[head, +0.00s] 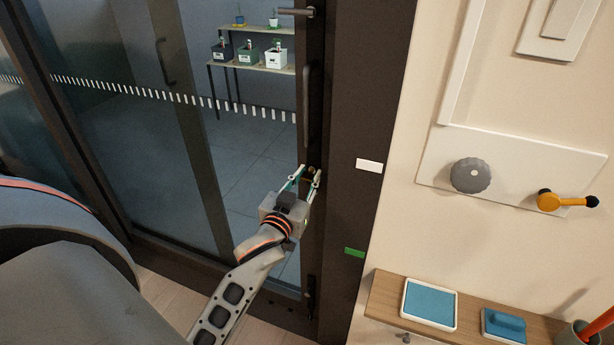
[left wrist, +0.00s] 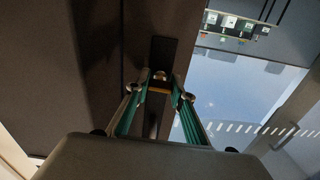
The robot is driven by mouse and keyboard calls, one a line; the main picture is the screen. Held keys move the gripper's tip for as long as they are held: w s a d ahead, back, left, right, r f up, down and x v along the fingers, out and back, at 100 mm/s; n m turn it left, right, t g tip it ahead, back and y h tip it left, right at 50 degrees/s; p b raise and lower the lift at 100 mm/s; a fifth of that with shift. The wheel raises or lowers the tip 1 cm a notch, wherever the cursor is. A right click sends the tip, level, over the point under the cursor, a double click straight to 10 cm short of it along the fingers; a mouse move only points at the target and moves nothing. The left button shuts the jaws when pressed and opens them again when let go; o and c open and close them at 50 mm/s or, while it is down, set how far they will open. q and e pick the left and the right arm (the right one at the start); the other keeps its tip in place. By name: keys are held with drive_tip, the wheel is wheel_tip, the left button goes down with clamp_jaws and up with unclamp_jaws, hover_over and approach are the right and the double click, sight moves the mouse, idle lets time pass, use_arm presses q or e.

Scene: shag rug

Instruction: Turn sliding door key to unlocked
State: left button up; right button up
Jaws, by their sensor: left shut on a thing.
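The sliding door key (left wrist: 160,86) is a small brass-coloured piece at a dark lock plate (left wrist: 163,52) on the door's edge stile. In the head view the key (head: 311,170) shows only as a small spot at the fingertips. My left gripper (head: 306,175) reaches up to it from below, and its fingers are shut on the key. In the left wrist view the fingertips (left wrist: 160,90) stand on either side of it. The sliding door (head: 245,170) is glazed in a dark frame. Whether the key stands at locked or unlocked I cannot tell. My right gripper is not in view.
A long vertical door handle (head: 307,105) is above the key. A white label (head: 369,165) and a green label (head: 354,252) are on the dark post. A wall panel with a grey knob (head: 470,175) and an orange lever (head: 560,201) is right. A wooden shelf (head: 386,300) juts out below.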

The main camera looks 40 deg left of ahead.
use_arm(q)
drive_tip(key=shift+r+m+p, duration=0.25)
drive_tip(key=shift+m+p, duration=0.6)
drive_tip(key=shift+m, duration=0.25)
drive_tip(key=m+p, duration=0.2)
drive_tip(key=m, duration=0.2)
drive_tip(key=shift+f, duration=0.1)
drive_tip(key=shift+m+p, duration=0.65)
drive_tip(key=shift+m, duration=0.55)
drive_tip(key=m+p, duration=0.1)
drive_tip(key=m, duration=0.2)
drive_tip(key=shift+f+m, duration=0.1)
drive_tip(key=shift+m, duration=0.2)
drive_tip(key=m, duration=0.4)
drive_tip(key=shift+p, duration=0.35)
drive_tip(key=shift+m, duration=0.5)
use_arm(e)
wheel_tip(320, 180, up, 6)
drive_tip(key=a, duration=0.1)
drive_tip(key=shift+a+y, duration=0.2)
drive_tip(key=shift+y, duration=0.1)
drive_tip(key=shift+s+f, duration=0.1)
